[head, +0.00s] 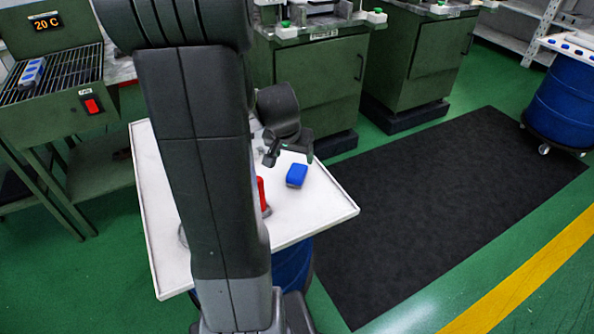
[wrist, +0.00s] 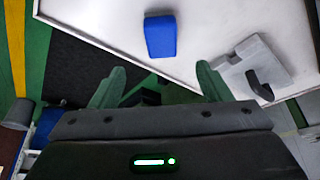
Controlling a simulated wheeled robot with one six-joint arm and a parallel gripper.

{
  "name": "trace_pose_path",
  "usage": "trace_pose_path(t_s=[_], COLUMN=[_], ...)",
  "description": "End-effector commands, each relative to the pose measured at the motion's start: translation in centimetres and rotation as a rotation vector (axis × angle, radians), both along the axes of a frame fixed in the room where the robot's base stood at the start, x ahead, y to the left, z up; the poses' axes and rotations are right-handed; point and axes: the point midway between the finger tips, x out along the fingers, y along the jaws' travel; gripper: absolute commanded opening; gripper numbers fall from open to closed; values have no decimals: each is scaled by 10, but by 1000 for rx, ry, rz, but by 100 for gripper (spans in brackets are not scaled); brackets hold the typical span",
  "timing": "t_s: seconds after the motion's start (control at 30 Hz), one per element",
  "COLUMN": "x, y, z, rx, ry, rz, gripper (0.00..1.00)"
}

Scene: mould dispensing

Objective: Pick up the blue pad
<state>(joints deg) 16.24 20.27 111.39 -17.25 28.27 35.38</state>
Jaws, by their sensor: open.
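The blue pad (head: 297,175) lies on the white-topped table (head: 330,213), near its right part. In the wrist view the blue pad (wrist: 160,37) shows upper middle, beyond my fingertips and apart from them. My gripper (head: 289,157) is just behind and above the pad in the head view. Its two green fingers are spread wide and empty in the wrist view (wrist: 160,70). The exact height above the table is hard to tell.
A red object (head: 262,195) stands on the table, partly hidden by my arm. A grey piece with a dark handle (wrist: 255,68) shows right in the wrist view. Green cabinets (head: 322,80) stand behind the table. A black mat (head: 440,200) and clear floor lie to the right.

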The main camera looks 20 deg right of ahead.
Motion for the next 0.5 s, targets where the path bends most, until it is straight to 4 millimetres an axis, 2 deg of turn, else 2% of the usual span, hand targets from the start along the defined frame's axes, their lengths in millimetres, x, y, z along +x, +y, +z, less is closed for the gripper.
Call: trace_pose_path(t_s=[0.03,0.2,0.33,0.5], x=[2,11,16,19], y=[-2,-9,-13,-15], z=[-11,-39,-53,-61], rx=[2,2,1,1], ry=[6,6,3,3], rz=[0,1,1,1], gripper=[71,71,71,71])
